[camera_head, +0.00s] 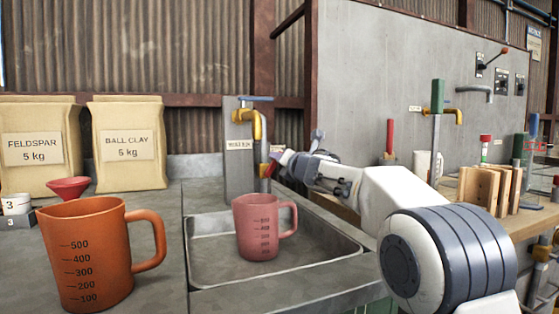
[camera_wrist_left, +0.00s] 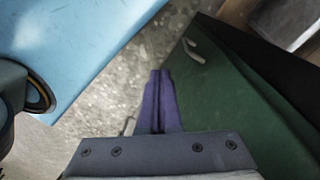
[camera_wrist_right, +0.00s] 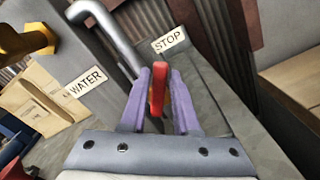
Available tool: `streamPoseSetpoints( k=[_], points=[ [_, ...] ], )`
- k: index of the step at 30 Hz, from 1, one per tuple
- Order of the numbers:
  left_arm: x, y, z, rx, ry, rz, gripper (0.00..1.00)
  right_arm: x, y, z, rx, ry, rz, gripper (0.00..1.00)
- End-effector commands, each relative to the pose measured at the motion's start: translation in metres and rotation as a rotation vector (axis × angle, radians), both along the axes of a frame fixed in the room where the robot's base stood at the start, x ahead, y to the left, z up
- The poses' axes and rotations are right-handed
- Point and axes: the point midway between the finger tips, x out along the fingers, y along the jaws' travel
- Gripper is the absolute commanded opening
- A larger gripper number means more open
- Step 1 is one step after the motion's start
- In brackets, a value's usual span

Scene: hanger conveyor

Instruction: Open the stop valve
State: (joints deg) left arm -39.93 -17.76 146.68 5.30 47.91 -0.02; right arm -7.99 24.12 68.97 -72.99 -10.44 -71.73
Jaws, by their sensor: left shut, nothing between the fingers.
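The stop valve's red handle (camera_wrist_right: 158,88) lies between the purple fingers of my right gripper (camera_wrist_right: 160,75) in the right wrist view. I cannot tell whether the fingers press on it. A STOP label (camera_wrist_right: 169,39) is on the grey surface just beyond. My left gripper (camera_wrist_left: 160,72) is shut and empty, away from the valve, beside a green panel (camera_wrist_left: 230,95).
A pink measuring jug (camera_head: 258,240) stands in the sink (camera_head: 330,243) below my right gripper. A bench with wooden blocks (camera_head: 481,186) is at the right.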

Motion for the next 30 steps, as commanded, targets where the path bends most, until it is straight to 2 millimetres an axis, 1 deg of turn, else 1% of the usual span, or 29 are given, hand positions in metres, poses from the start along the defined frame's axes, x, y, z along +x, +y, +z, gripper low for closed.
streamPoseSetpoints(
  k=[10,14,17,22,27,30],
  points=[
    [0.0,0.0,0.0,0.0,0.0,0.0,0.0,0.0,0.0,0.0,-0.001,-0.001,0.001,0.53],
    [0.0,0.0,-0.005,0.0,0.0,0.0,0.0,-0.007,-0.002,-0.001,-0.001,-0.001,0.001,0.53],
    [0.0,0.0,-0.012,0.0,0.0,0.0,0.0,-0.02,-0.006,-0.002,-0.001,-0.003,0.0,0.53],
    [0.0,0.0,-0.023,0.0,0.0,0.0,0.0,-0.052,-0.017,-0.002,-0.001,-0.003,-0.002,0.53],
    [0.0,0.0,-0.028,0.0,0.0,0.0,0.0,-0.08,-0.026,0.0,0.001,-0.002,0.0,0.53],
    [0.0,0.0,-0.028,0.0,0.0,0.0,0.0,-0.091,-0.03,0.0,-0.001,-0.001,-0.001,0.53]
  ],
)
